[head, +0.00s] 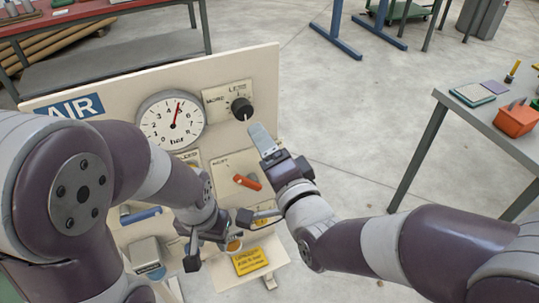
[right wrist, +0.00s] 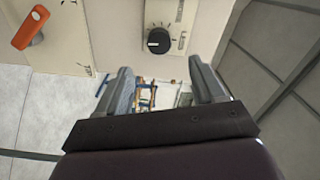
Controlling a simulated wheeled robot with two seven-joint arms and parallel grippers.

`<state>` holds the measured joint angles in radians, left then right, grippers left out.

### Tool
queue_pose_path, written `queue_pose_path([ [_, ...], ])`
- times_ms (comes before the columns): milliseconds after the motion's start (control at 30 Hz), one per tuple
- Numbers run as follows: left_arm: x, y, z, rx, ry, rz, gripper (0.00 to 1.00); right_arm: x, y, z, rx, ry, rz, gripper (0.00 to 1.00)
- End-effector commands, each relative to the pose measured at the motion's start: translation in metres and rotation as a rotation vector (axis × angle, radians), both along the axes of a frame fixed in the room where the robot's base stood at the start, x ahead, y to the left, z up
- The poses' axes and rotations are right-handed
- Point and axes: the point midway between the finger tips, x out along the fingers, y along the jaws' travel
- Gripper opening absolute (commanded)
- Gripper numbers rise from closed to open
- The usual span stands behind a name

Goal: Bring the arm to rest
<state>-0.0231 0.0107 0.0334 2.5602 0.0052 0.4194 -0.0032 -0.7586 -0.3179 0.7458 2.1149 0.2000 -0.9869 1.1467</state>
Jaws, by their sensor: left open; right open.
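My right gripper (head: 263,140) is open and empty. It is in front of the upper right of the panel, just below the black knob (head: 241,108). In the right wrist view the two grey fingers of this gripper (right wrist: 163,88) are spread apart. The knob (right wrist: 158,40) appears beyond them, with a visible gap. My left gripper (head: 218,240) is open, low in front of the panel's lower part. It partly covers the fittings there, and I cannot tell whether it touches them.
The cream AIR panel (head: 240,72) carries a round bar gauge (head: 172,120), its red needle pointing up, and an orange lever (head: 247,181). A yellow label (head: 250,261) is below. A side table (head: 470,118) with an orange bin (head: 515,119) stands right. Floor between is clear.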

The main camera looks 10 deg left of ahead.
Motion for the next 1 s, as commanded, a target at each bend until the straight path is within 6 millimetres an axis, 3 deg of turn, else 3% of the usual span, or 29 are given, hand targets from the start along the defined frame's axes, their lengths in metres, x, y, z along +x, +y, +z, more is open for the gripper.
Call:
queue_pose_path([
  [200,0.000,0.000,0.003,0.000,0.000,0.000,0.43,-0.017,-0.011,0.001,0.000,0.000,0.000,0.69],
  [700,0.000,0.000,0.003,0.000,0.000,0.000,0.43,-0.017,-0.012,-0.001,-0.022,-0.009,0.001,0.69],
  [767,0.000,0.000,0.003,0.000,0.000,0.000,0.43,-0.019,-0.010,-0.016,-0.140,-0.002,0.015,0.69],
  [867,0.000,0.000,0.004,0.000,0.000,0.000,0.43,-0.039,-0.013,-0.072,-0.545,0.072,0.137,0.69],
  [933,0.000,0.000,0.015,0.000,0.000,0.000,0.43,-0.053,-0.046,-0.106,-0.894,0.169,0.263,0.69],
  [1000,0.000,0.000,0.030,0.000,0.000,0.000,0.43,-0.069,-0.102,-0.127,-1.187,0.316,0.407,0.69],
])
